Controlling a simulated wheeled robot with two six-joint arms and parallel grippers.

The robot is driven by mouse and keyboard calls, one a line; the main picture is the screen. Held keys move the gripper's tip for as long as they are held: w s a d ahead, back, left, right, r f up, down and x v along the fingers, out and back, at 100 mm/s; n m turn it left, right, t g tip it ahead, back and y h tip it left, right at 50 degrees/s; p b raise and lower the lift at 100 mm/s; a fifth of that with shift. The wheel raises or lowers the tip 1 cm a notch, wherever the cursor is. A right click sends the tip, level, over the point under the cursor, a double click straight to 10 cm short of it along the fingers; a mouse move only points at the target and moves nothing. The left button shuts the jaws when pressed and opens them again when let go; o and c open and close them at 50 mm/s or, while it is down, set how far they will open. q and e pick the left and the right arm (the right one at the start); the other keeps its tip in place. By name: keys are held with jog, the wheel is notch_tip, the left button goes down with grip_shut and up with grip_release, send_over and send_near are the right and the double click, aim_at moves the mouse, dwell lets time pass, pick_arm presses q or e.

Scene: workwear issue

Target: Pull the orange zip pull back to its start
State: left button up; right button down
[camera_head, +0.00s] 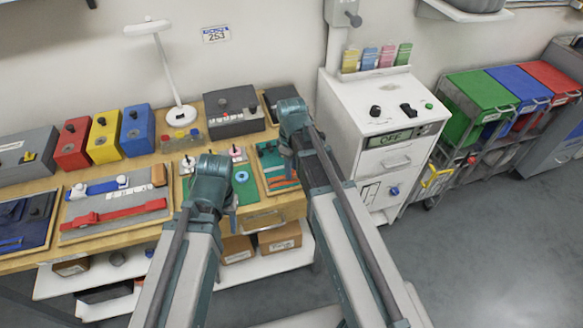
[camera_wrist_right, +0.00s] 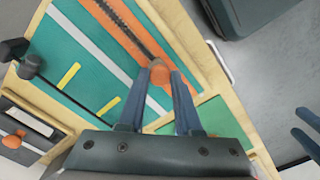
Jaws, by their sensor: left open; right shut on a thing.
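The orange zip pull (camera_wrist_right: 158,74) is a rounded knob on an orange strip (camera_wrist_right: 108,36) that carries a dark zip. My right gripper (camera_wrist_right: 161,78) is shut on the knob, one blue finger on each side. The dark teeth run from the pull to the upper left in the right wrist view. The strip lies on a teal panel (camera_wrist_right: 72,48) in a wooden frame. In the head view the teal panel (camera_head: 268,158) is partly behind my right arm, and the pull is hidden. My left gripper (camera_head: 210,176) is open, over the bench to the left of the panel; its fingertips are hard to see.
A grey control box (camera_head: 234,108) stands behind on the wooden bench, with a white lamp (camera_head: 180,113) beside it. A white cabinet (camera_head: 392,150) stands close on the right. Another board with a red bar (camera_head: 115,212) lies to the left.

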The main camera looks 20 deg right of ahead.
aim_at(276, 182)
jog(key=a, duration=0.5)
jog(key=shift+s+a, duration=0.1)
jog(key=c, duration=1)
grip_release()
jog(key=o, duration=0.4)
jog(key=shift+r+p, duration=0.8)
notch_tip(276, 182, up, 12)
jog(key=p, duration=1.2)
jog(key=shift+r, duration=0.15)
